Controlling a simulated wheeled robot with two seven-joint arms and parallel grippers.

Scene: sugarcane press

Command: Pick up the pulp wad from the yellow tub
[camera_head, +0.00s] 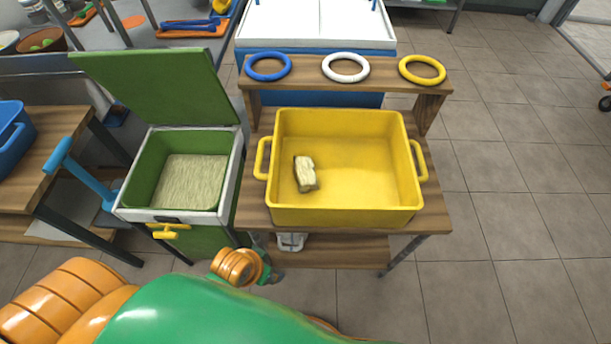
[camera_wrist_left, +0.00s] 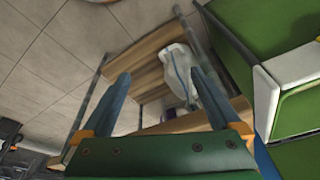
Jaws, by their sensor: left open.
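The pale, blocky pulp wad (camera_head: 305,173) lies on the floor of the yellow tub (camera_head: 365,215), left of its middle. The tub stands on a wooden table (camera_head: 436,205). My left arm reaches in from the lower left of the head view, with its orange wrist below the table's front left; its fingers cannot be made out there. In the left wrist view my left gripper (camera_wrist_left: 160,88) is open, with nothing between its fingers. It faces the wooden shelves, below and away from the wad. The wad and tub do not show in that view. My right gripper is not in view.
A green bin (camera_head: 141,175) with raised lid and pale fibre stands left of the tub. A raised shelf (camera_head: 308,70) behind holds blue, white and yellow rings. A whitish object (camera_head: 291,241) sits under the tabletop, also in the left wrist view (camera_wrist_left: 182,75). Floor at right is clear.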

